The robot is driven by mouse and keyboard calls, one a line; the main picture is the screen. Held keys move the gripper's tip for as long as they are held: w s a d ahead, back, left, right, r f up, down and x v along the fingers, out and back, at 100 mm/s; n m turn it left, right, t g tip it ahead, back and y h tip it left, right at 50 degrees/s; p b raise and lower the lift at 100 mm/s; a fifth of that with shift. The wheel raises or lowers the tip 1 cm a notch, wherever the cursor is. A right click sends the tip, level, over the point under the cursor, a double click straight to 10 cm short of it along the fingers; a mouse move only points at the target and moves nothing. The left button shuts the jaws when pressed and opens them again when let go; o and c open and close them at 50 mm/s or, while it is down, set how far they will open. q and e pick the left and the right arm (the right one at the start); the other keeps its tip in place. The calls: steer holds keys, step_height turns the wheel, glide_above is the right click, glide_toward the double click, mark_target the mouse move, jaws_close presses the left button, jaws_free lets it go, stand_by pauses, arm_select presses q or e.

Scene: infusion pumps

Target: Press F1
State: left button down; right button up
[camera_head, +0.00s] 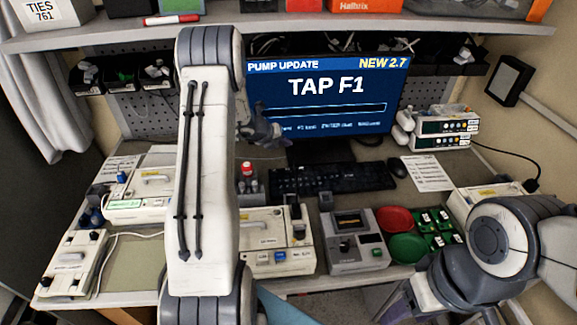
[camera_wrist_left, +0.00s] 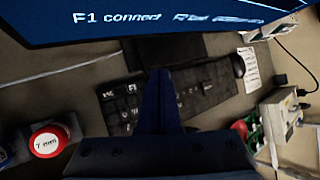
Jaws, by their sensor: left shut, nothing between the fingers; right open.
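The black keyboard (camera_head: 335,179) lies on the desk below the monitor (camera_head: 328,95), whose screen reads "PUMP UPDATE", "TAP F1" and "NEW 2.7". In the left wrist view the keyboard (camera_wrist_left: 205,90) shows at an angle, with the F1 key (camera_wrist_left: 132,88) at its left end. My left gripper (camera_head: 268,132) is in front of the monitor's lower left part, above the keyboard's left end. In the left wrist view its fingers (camera_wrist_left: 158,74) are shut and empty, with their tips just right of the F1 key; contact cannot be told.
A mouse (camera_head: 397,170) and a paper sheet (camera_head: 427,173) lie right of the keyboard. A red-topped round item (camera_wrist_left: 47,140) stands left of my left gripper. A grey device (camera_head: 352,243) and red and green dishes (camera_head: 395,219) stand in front. A shelf (camera_head: 290,30) spans above.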

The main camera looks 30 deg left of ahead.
mark_target(286, 172)
arm_select(q)
step_height(286, 172, down, 9)
steer(key=b, duration=0.7)
steer(key=shift+b, duration=0.4)
steer(key=shift+d, duration=0.1)
stand_by(1.5)
steer(key=shift+f+b, duration=0.3)
steer(key=shift+b, duration=0.1)
steer(key=shift+f+b, duration=0.35)
steer(key=shift+f, duration=0.1)
stand_by(0.5)
steer(key=shift+r, duration=0.15)
steer(key=shift+r+p, duration=0.7)
